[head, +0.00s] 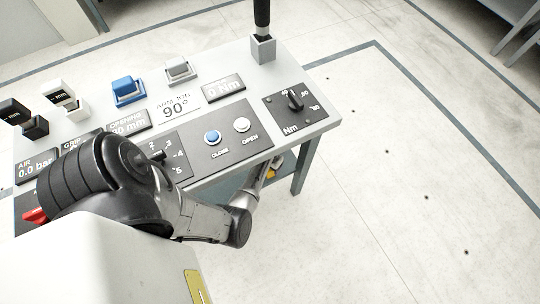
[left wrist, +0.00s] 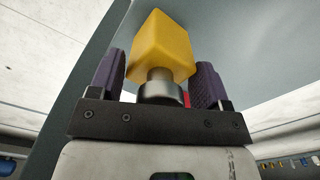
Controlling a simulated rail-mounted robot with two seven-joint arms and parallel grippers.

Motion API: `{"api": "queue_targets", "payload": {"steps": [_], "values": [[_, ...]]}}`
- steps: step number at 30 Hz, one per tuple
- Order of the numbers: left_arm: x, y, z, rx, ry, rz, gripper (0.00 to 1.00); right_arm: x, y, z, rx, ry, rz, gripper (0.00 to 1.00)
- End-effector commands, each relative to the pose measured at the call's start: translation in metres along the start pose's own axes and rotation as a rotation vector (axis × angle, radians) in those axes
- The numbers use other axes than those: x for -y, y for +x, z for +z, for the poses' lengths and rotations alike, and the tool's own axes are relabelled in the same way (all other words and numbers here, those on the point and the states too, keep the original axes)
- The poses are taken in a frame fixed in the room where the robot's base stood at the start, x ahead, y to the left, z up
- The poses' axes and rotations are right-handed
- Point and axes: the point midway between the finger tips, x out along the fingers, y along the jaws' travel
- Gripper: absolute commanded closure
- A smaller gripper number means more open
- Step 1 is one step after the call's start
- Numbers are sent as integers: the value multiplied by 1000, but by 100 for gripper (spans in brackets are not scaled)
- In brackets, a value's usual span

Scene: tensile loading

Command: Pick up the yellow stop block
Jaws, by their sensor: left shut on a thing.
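The yellow stop block (left wrist: 160,45) is a bright cube on a short round metal stem in the left wrist view. My left gripper (left wrist: 158,84) has its two dark purple fingers on either side of the stem and the block's lower part, and it is shut on the block. In the head view a small yellow patch (head: 271,174), likely this block, shows at the end of my left arm, just below the table's front edge. The fingers are too small to make out there. My right gripper is in neither view.
The grey table (head: 222,65) carries a control panel (head: 215,135) with knobs and buttons. Blue (head: 128,91), grey, white and black blocks stand along it, and a dark-handled tool (head: 262,20) stands in a holder. The table leg (head: 303,170) is near my gripper. Floor to the right is clear.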

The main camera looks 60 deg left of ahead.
Motion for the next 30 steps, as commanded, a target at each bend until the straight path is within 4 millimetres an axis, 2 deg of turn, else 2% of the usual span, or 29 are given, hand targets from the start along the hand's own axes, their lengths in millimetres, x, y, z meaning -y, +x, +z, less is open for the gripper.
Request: {"api": "queue_targets", "payload": {"steps": [1, 7, 17, 30], "values": [[0, 0, 0, 1, -1, 0, 77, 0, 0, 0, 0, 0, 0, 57], [0, -2, -1, -3, -1, 0, 94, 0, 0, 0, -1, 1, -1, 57], [0, -5, -1, -3, 0, 0, 94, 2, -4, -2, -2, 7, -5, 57], [0, -43, -2, -3, -1, -1, 94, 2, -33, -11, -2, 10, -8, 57]]}}
